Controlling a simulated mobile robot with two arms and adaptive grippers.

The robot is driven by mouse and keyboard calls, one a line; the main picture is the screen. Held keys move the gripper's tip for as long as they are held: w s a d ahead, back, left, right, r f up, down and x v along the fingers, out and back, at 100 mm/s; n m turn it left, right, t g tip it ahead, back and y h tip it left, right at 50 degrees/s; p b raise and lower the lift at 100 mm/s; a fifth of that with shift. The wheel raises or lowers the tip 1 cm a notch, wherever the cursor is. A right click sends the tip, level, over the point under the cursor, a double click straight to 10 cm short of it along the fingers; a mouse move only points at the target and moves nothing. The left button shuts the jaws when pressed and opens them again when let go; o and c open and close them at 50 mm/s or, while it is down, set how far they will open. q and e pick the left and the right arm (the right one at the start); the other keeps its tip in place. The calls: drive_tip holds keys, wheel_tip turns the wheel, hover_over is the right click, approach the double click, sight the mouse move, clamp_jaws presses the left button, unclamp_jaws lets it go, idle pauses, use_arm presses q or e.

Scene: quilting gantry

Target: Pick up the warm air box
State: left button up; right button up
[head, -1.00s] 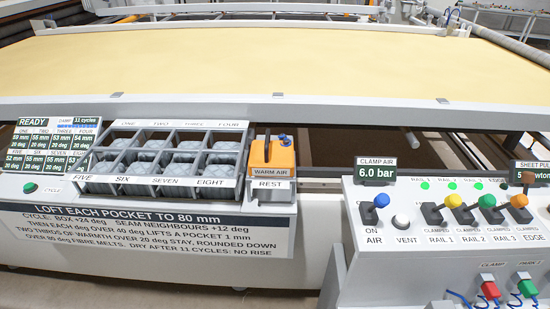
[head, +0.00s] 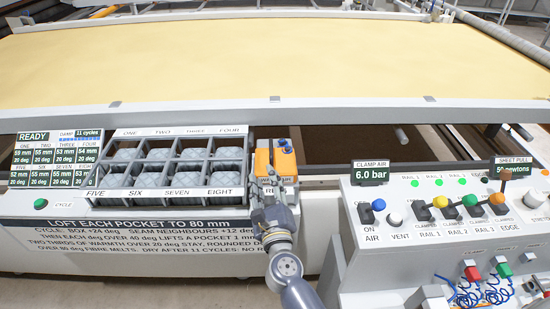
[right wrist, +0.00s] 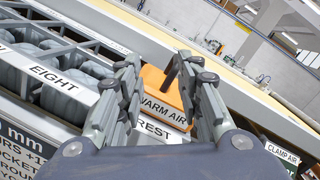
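The warm air box (head: 263,161) is orange with a dark upright handle and a blue knob on top. It sits on the rest at the right end of the pocket tray. It also shows in the right wrist view (right wrist: 158,84), with its WARM AIR label facing me. My right gripper (head: 274,188) is at the front of the box in the head view and partly covers its label and the REST sign. In the right wrist view the gripper (right wrist: 160,68) is open, its fingers apart, with the box and handle showing between them. Contact cannot be told. My left gripper is out of view.
The pocket tray (head: 168,191) with grey pockets stands just left of the box. A control panel (head: 400,232) with coloured levers is at the right. A wide cream sheet (head: 270,60) lies behind, beyond a white rail (head: 330,108).

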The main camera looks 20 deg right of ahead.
sight(272, 157)
drive_tip(key=w+d+m, duration=0.1)
drive_tip(key=m, duration=0.1)
drive_tip(key=w+d+m+g+h, duration=0.1)
drive_tip(key=w+m, duration=0.1)
drive_tip(key=w+d+m+h+p, duration=0.1)
drive_tip(key=w, duration=0.1)
drive_tip(key=shift+d+r+m, duration=0.25)
drive_tip(key=shift+r+m, duration=0.15)
drive_tip(key=shift+w+d+f, duration=0.1)
drive_tip(key=shift+w+d, duration=0.05)
drive_tip(key=shift+w, duration=0.4)
drive_tip(key=shift+w+d, duration=0.1)
drive_tip(key=shift+w, duration=0.4)
drive_tip(key=x, duration=0.4)
drive_tip(key=shift+w+f+p, duration=0.1)
drive_tip(key=shift+f+p, duration=0.05)
drive_tip(key=shift+p, duration=0.25)
drive_tip(key=shift+c, duration=0.5)
